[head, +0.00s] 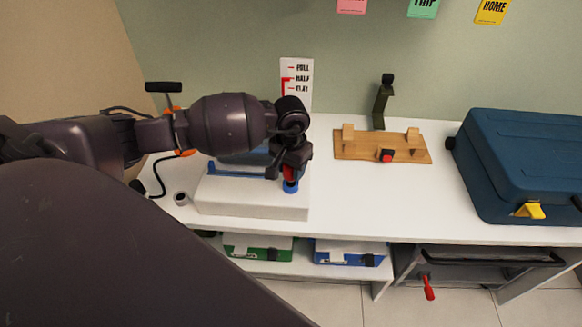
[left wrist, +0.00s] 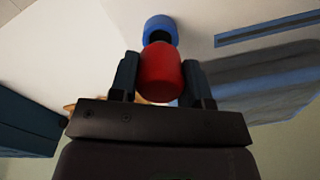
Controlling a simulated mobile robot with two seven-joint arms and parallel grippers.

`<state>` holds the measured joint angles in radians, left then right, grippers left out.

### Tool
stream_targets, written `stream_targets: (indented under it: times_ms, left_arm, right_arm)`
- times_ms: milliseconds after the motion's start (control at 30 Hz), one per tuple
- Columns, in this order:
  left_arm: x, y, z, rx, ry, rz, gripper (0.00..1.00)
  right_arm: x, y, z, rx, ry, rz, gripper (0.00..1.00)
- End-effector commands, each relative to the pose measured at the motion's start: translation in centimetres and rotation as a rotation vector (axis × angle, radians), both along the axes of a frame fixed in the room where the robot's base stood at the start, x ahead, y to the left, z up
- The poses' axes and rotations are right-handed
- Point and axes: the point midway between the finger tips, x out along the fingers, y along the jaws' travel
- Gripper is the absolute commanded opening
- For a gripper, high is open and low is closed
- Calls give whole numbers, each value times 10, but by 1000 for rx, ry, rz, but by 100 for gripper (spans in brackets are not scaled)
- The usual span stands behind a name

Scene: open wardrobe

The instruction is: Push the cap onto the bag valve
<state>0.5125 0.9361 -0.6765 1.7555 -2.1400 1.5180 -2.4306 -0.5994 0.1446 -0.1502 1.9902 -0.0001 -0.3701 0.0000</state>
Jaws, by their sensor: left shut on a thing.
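The bag (head: 250,203) is a white slab on the shelf with a blue panel on top, partly hidden behind my left arm. The blue valve (head: 290,187) is at its front right. The valve also shows as a blue ring with a dark centre at the top of the left wrist view (left wrist: 160,24). My left gripper (head: 289,168) is shut on the red cap (left wrist: 161,72), which sits between its two fingers. The cap is in line with the valve, close to it; I cannot tell whether they touch. My right gripper is not in view.
A wooden stand (head: 350,148) with a small red-and-black piece is behind to the right. A blue suitcase (head: 520,150) fills the right end of the shelf. A level card (head: 296,82) stands at the back wall. The shelf between bag and suitcase is clear at the front.

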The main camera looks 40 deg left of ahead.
Motion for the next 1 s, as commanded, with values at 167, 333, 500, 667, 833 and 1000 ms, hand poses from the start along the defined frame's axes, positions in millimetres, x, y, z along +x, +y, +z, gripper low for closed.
stream_targets:
  times_ms: [167,333,500,667,833,1000]
  left_arm:
    - [0,0,0,0,0,1,15]
    - [0,0,0,0,0,1,15]
    - [0,0,0,0,0,1,15]
    - [0,1,0,1,0,1,15]
    - [0,1,-1,0,1,2,15]
    - [0,0,0,0,1,2,15]
  right_arm:
    - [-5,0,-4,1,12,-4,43]
    - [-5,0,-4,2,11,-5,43]
    - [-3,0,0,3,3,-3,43]
    - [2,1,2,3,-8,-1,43]
    - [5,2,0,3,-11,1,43]
    - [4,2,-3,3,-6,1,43]
